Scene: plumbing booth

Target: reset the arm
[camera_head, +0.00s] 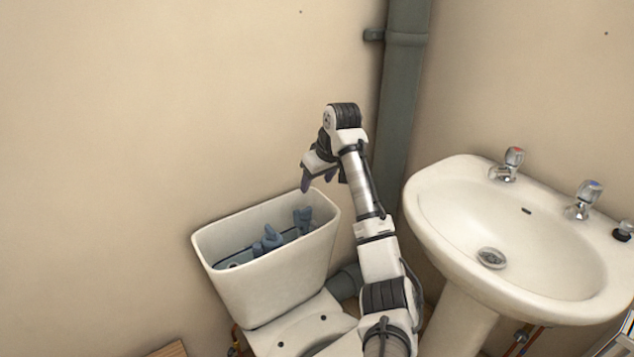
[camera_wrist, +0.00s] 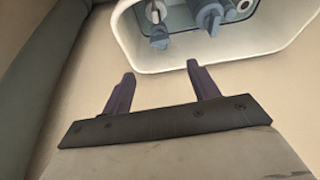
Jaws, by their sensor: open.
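My gripper (camera_head: 319,181) is raised above the right end of the open toilet cistern (camera_head: 275,281) in the head view. In the wrist view my gripper (camera_wrist: 160,88) shows two dark purple fingers spread apart with nothing between them. The white cistern rim (camera_wrist: 215,61) lies beyond the fingertips, and I see no contact with it. Blue-grey fittings (camera_head: 268,240) stand inside the cistern, and they also show at the top of the wrist view (camera_wrist: 208,14).
A white pedestal sink (camera_head: 440,225) with two taps (camera_head: 510,163) stands to the right of my arm. A grey-green vertical pipe (camera_head: 402,90) runs up the wall behind my arm. The wall area at upper left is clear.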

